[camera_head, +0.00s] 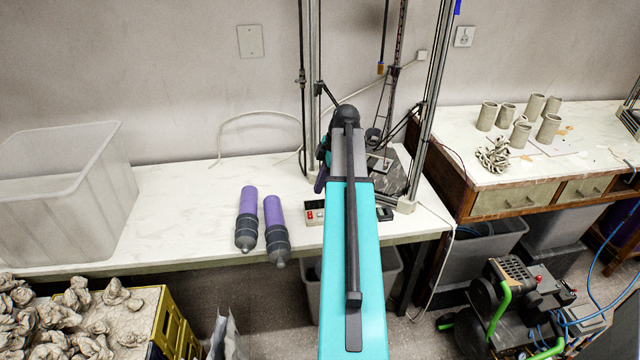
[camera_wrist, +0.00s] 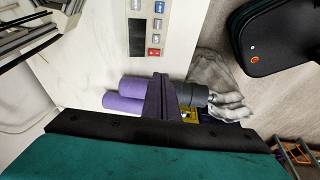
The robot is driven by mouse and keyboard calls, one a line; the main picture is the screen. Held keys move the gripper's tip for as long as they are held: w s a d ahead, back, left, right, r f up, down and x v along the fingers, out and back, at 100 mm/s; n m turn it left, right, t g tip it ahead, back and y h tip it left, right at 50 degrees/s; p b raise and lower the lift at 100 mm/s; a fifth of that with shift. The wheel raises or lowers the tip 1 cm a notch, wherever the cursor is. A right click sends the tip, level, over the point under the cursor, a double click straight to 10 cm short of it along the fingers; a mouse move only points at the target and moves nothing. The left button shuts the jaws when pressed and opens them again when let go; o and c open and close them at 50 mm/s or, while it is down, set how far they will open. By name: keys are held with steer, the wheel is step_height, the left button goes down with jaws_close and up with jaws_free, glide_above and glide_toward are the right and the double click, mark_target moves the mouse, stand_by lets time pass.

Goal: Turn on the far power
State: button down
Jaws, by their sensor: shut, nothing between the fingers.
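A control panel (camera_head: 315,211) with red buttons sits on the white table, partly hidden behind my arm. I cannot tell which control is the far power. My gripper (camera_head: 320,182) is mostly hidden by my arm in the head view. In the wrist view my gripper (camera_wrist: 161,98) is shut and empty. It appears in front of the purple cylinders, below the panel in the picture, with no visible contact with the buttons.
Two purple cylinders (camera_head: 248,203) with dark ends lie left of the panel. A tall metal frame (camera_head: 430,95) stands behind my arm. A clear bin (camera_head: 60,190) stands at left, clay cups (camera_head: 487,116) on the right table. The white table (camera_head: 180,210) is clear between bin and cylinders.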

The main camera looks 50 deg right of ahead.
steer(key=p, duration=0.2)
glide_above(309, 218)
steer(key=s, duration=0.1)
steer(key=f, duration=0.7)
steer(key=shift+s+d+f, duration=0.2)
steer(key=shift+d+f, duration=0.05)
steer(key=shift+f, duration=0.15)
steer(key=shift+w+d+f+p, duration=0.15)
steer(key=shift+f+p, duration=0.1)
steer(key=shift+f, duration=0.7)
steer(key=shift+w+d+f+p, duration=0.1)
steer(key=shift+w+f+p, duration=0.1)
steer(key=shift+f, duration=0.7)
steer(key=shift+a, duration=0.1)
